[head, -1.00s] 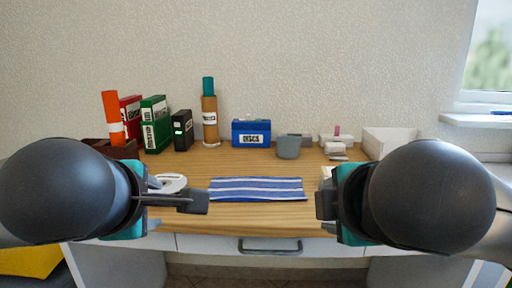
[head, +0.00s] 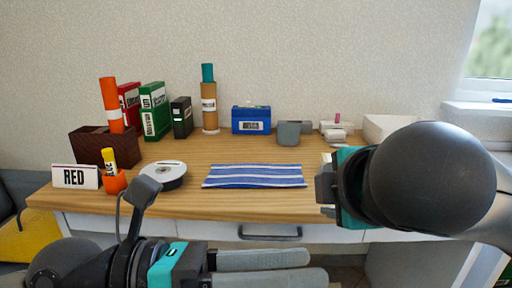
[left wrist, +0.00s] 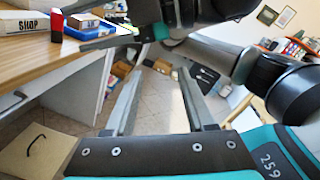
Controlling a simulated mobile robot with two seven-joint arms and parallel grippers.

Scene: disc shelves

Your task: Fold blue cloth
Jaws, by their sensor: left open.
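The blue cloth (head: 254,176) with white stripes lies flat as a wide strip on the wooden desk in the head view, near the front edge. My left gripper (head: 312,268) is low in front of the desk, below the cloth in the picture. Its two grey fingers point right, apart and empty. In the left wrist view my left gripper (left wrist: 157,92) also shows open, with only floor between its fingers. My right gripper (head: 326,190) is at the desk's front right, just right of the cloth and apart from it; its jaw opening is not clear. No cloth shows in the left wrist view.
A drawer handle (head: 270,235) juts out in front.

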